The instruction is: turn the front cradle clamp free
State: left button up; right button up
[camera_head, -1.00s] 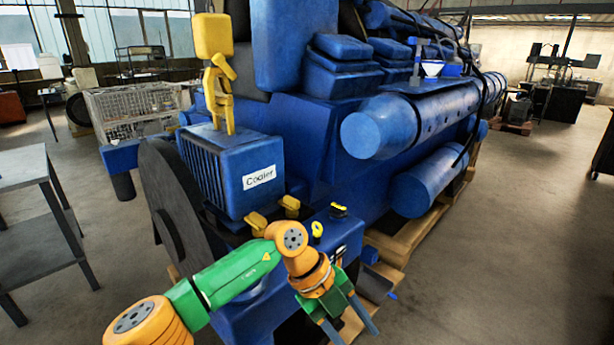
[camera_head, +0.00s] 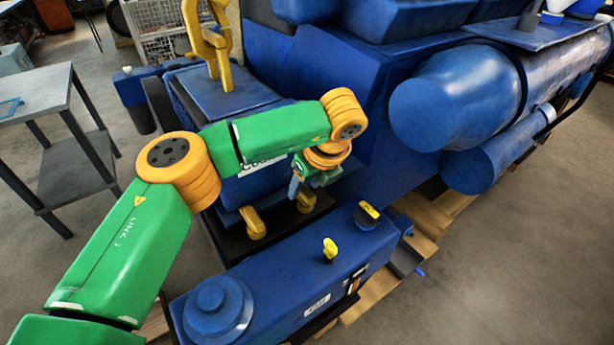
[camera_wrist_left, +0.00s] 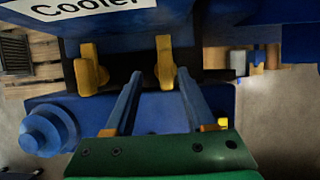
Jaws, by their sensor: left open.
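Two yellow clamps sit at the foot of the blue cooler (camera_head: 262,183). The left clamp (camera_head: 252,224) stands clear in the head view and also shows in the left wrist view (camera_wrist_left: 90,68). The right clamp (camera_head: 307,199) is partly covered by my left gripper (camera_head: 300,190). I cannot tell which one is called front. In the left wrist view my left gripper (camera_wrist_left: 157,80) is open, and the right clamp (camera_wrist_left: 166,62) appears between its fingertips. I cannot tell whether they touch it. My right gripper is not in view.
A blue tank (camera_head: 290,275) with a yellow-topped plug (camera_head: 330,250) and a black-and-yellow cap (camera_head: 368,214) lies before the cooler. A yellow bracket (camera_head: 208,45) stands on the cooler. A grey table (camera_head: 50,90) is at left. The floor at right is clear.

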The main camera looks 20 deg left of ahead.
pick_arm(q)
jog(key=shift+w+a+f, duration=0.1)
jog(key=shift+w+f, duration=0.15)
jog(key=shift+f, duration=0.2)
jog(key=shift+w+f, duration=0.2)
jog(key=shift+f, duration=0.25)
jog(key=shift+w+f, duration=0.15)
jog(key=shift+w, duration=0.15)
jog(key=shift+c, duration=1)
jog(key=shift+s, duration=0.15)
grip_shut()
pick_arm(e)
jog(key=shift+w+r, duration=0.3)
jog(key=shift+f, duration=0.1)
